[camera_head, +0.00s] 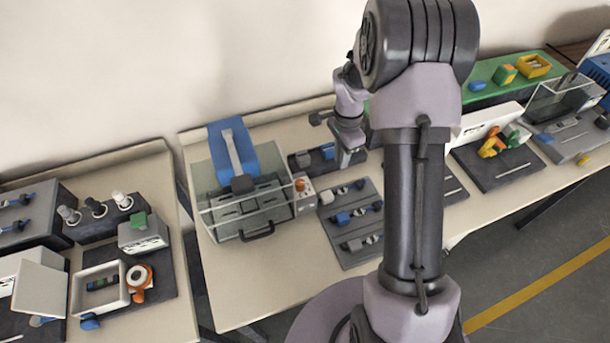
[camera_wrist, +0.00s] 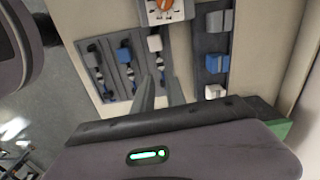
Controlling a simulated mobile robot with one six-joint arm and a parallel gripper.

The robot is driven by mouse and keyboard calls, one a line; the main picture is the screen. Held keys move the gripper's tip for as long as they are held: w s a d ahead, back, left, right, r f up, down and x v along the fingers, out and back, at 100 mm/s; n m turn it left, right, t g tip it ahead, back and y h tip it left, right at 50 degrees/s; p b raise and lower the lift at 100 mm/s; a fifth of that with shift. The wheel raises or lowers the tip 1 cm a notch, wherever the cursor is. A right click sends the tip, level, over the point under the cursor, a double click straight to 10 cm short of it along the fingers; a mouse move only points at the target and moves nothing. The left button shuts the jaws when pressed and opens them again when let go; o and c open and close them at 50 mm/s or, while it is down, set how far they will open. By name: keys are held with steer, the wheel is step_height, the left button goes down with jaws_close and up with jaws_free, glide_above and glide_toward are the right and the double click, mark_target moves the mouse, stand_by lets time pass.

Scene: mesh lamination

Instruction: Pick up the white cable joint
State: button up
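My gripper (camera_head: 347,163) is in the air behind the dark cable panel. In the wrist view its two fingers (camera_wrist: 159,78) are apart with nothing visible between them. A white joint piece (camera_wrist: 155,43) lies in the panel's nearest-the-strip row, just beyond the fingertips; it also shows in the head view (camera_head: 340,191). A separate white block (camera_wrist: 214,92) sits on the dark strip right of the fingers. I cannot tell which white piece is the named joint.
The dark strip (camera_wrist: 198,40) also holds a blue block (camera_wrist: 210,63) and a grey block (camera_wrist: 220,20). A box with an orange knob (camera_head: 304,191) stands beside the panel. A clear-walled machine (camera_head: 262,222) with a blue arm is at the left. The bench front is bare.

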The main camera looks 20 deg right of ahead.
steer(key=b, duration=0.3)
glide_above(337, 192)
steer(key=f, duration=1.1)
steer(key=shift+s+d+f, duration=0.25)
steer(key=shift+f, duration=0.05)
steer(key=f, duration=0.3)
steer(key=f+b, duration=0.1)
steer(key=f, duration=0.1)
steer(key=shift+w+a+f, duration=0.1)
steer(key=shift+w+a, duration=0.05)
steer(key=shift+a, duration=0.1)
steer(key=shift+c, duration=0.3)
jaws_close()
